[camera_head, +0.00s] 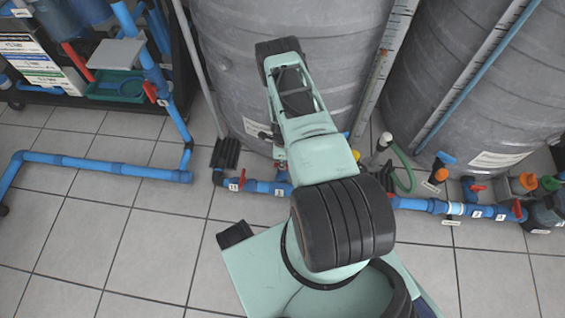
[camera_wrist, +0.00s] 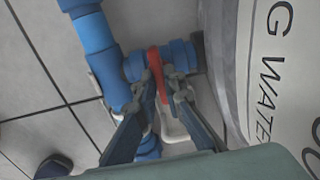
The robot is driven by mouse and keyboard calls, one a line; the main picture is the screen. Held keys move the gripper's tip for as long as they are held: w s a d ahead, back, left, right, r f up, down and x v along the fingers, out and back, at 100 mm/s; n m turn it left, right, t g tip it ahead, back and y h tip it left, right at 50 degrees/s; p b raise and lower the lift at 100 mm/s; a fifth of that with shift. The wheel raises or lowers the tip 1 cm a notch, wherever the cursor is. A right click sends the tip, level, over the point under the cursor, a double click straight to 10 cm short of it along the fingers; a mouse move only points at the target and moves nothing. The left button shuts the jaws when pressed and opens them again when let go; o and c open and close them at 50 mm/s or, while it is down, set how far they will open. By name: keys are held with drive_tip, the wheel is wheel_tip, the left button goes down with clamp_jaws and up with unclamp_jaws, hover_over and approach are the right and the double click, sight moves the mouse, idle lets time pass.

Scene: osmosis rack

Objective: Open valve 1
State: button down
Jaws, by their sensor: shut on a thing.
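In the wrist view, a red valve handle (camera_wrist: 156,72) sits on a blue valve body (camera_wrist: 181,56) that branches off a thick blue pipe (camera_wrist: 97,40). My gripper (camera_wrist: 165,88) is shut on the red handle, its fingertips on either side. The handle's lower part is partly hidden by the fingers. A number on this valve cannot be read. In the head view, my arm reaches over the blue floor pipe (camera_head: 262,187) beside the grey tank, and it hides much of the gripped area. Another red handle (camera_head: 242,177) shows on that pipe, left of my arm.
The grey tank (camera_head: 225,60) stands close to my arm, with a second tank (camera_head: 480,90) to its right. More valves and a green hose (camera_head: 407,172) lie right along the pipe. A rack (camera_head: 75,98) stands at left. Tiled floor (camera_head: 95,230) is clear at front left.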

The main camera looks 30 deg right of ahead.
drive_tip(key=n+b, duration=0.2)
drive_tip(key=n, duration=0.1)
drive_tip(key=shift+f+n, duration=0.1)
drive_tip(key=shift+n, duration=0.3)
drive_tip(key=n, duration=0.4)
drive_tip(key=shift+n+b, duration=0.3)
drive_tip(key=n, duration=0.5)
drive_tip(key=shift+n, duration=2.3)
drive_tip(key=c, duration=2)
unclamp_jaws()
